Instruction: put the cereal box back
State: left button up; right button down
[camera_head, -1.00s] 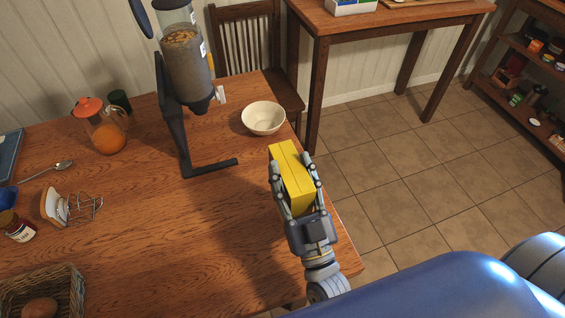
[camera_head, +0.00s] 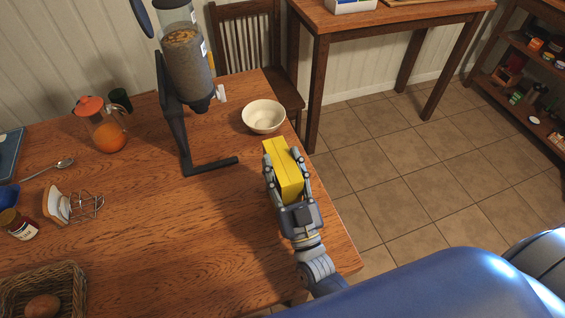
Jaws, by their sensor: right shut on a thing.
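The yellow cereal box (camera_head: 284,168) is between the fingers of my right gripper (camera_head: 286,183), near the right edge of the wooden table (camera_head: 190,235). The gripper is shut on it, with a finger on each side. Only the box's top and part of its near side show; its lower part is hidden by the gripper. I cannot tell whether the box touches the table. My left gripper is not in view.
A cereal dispenser (camera_head: 187,70) stands behind, its black foot left of the box. A white bowl (camera_head: 263,117) sits just beyond the box. A juice jug (camera_head: 108,132), toast rack (camera_head: 85,207), jar (camera_head: 18,224) and wicker basket (camera_head: 70,290) are at left. The table's middle is clear.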

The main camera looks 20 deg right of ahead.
aim_at(292, 196)
jog(key=c, duration=1.3)
grip_release()
jog(key=shift+f, duration=0.15)
jog(key=o, duration=0.4)
jog(key=shift+c, duration=0.2)
jog(key=b+v, duration=0.2)
jog(key=v, duration=0.5)
jog(key=shift+s, duration=0.25)
